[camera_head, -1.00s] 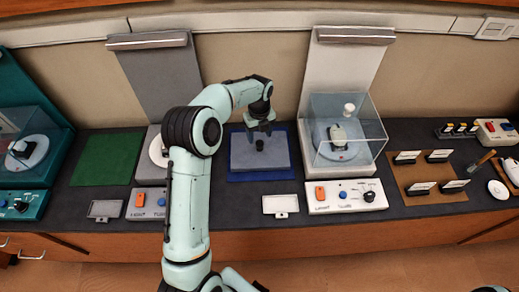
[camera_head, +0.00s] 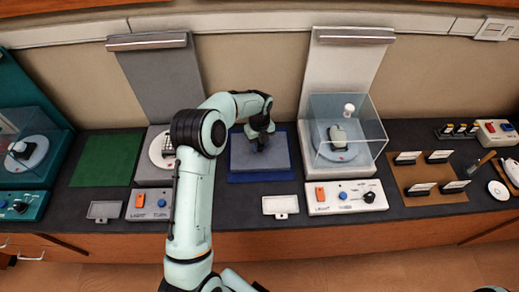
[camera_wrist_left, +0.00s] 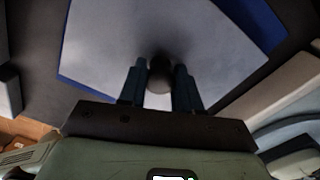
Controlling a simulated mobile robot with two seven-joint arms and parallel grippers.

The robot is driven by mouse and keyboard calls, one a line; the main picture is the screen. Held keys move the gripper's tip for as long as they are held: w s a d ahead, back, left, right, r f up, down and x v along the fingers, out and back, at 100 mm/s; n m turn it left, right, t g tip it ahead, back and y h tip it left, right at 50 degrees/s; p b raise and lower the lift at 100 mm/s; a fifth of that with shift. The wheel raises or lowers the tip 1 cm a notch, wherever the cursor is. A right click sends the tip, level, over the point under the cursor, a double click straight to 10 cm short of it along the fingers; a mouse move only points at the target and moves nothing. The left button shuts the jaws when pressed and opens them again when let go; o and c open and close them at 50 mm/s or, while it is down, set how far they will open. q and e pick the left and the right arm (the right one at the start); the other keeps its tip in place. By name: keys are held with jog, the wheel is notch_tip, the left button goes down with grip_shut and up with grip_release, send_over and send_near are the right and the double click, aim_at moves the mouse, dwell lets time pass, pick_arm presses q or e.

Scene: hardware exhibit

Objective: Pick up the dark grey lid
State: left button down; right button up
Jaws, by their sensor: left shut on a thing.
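The grey lid (camera_head: 243,157) is a flat rectangular slab with a small dark knob on top. It sits over a blue mat (camera_head: 262,177) in the middle of the counter; I cannot tell whether there is a gap beneath it. My left gripper (camera_head: 261,144) points down at the lid's middle and hides most of the knob. In the left wrist view, the gripper (camera_wrist_left: 160,75) has a finger on each side of the round dark knob (camera_wrist_left: 161,68) and is shut on it, with the lid's top (camera_wrist_left: 110,35) spreading beyond. My right gripper is not in view.
A clear case (camera_head: 375,135) on a white station stands right of the lid. Left of it are a grey station with a turntable (camera_head: 156,151) and a green mat (camera_head: 108,159). A small white-framed plate (camera_head: 280,205) lies in front. A brown board (camera_head: 425,180) is farther right.

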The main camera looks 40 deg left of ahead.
pick_arm(q)
jog(key=shift+r, duration=0.1)
notch_tip(320, 180, up, 20)
jog(key=p, duration=0.2)
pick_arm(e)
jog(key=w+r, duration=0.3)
